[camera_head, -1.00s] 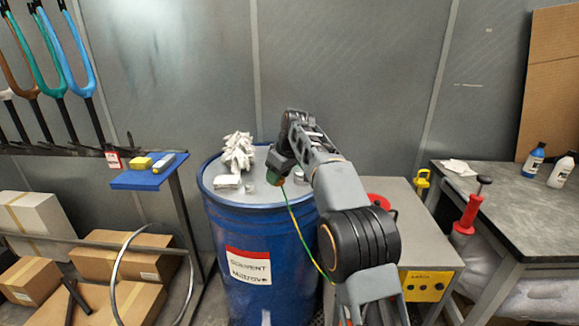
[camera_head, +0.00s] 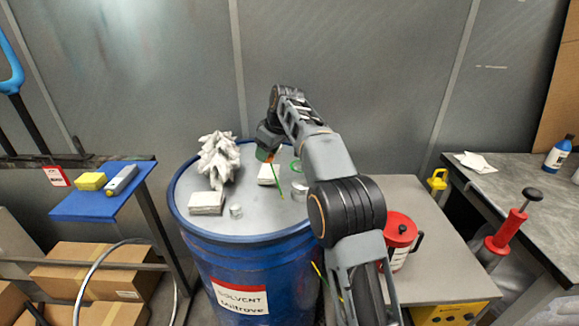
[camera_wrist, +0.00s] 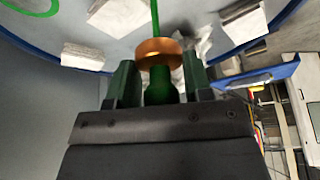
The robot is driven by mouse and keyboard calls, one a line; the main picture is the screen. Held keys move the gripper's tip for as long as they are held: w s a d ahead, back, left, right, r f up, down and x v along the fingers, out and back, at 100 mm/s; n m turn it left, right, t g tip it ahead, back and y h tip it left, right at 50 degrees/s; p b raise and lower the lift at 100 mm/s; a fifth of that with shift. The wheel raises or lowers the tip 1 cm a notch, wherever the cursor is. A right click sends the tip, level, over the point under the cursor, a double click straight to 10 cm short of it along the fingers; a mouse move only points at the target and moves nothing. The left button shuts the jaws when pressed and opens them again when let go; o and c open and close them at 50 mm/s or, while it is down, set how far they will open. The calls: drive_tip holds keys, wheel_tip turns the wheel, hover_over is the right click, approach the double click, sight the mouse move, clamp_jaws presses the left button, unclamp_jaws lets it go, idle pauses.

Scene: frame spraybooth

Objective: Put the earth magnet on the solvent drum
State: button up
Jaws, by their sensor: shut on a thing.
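The earth magnet is a green body with a copper-coloured disc (camera_wrist: 160,50) and a green cable. My gripper (camera_wrist: 160,76) is shut on its green body, one finger on each side. In the head view my gripper (camera_head: 266,150) is over the far part of the solvent drum's lid, with the copper part (camera_head: 270,158) just showing below it. I cannot tell whether the magnet touches the lid. The solvent drum (camera_head: 230,262) is blue with a grey lid and a red-and-white label. A green ring (camera_head: 296,166) lies on the lid right of the magnet, partly hidden by my arm.
The lid also holds crumpled white cloth (camera_head: 218,158), pale blocks (camera_head: 206,203) and small metal cylinders (camera_head: 236,211). A blue shelf (camera_head: 85,207) stands left. A grey cabinet with a red can (camera_head: 399,232) stands right. The lid's front is bare.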

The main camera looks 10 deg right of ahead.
drive_tip(key=w+d+f+p, duration=0.2)
drive_tip(key=w+d+f, duration=0.1)
drive_tip(key=w+d, duration=0.2)
drive_tip(key=p, duration=0.2)
hover_over(288, 173)
drive_tip(key=s, duration=0.2)
drive_tip(key=f, duration=0.5)
drive_tip(key=shift+w+d, duration=0.15)
drive_tip(key=shift+w, duration=0.1)
drive_tip(key=shift+w+d+f, duration=0.2)
drive_tip(key=shift+d+f, duration=0.05)
drive_tip(key=shift+f, duration=0.15)
drive_tip(key=shift+d+f+b, duration=0.1)
drive_tip(key=shift+f+b, duration=0.55)
drive_tip(key=shift+f, duration=1)
drive_tip(key=o, duration=0.9)
drive_tip(key=shift+f, duration=0.1)
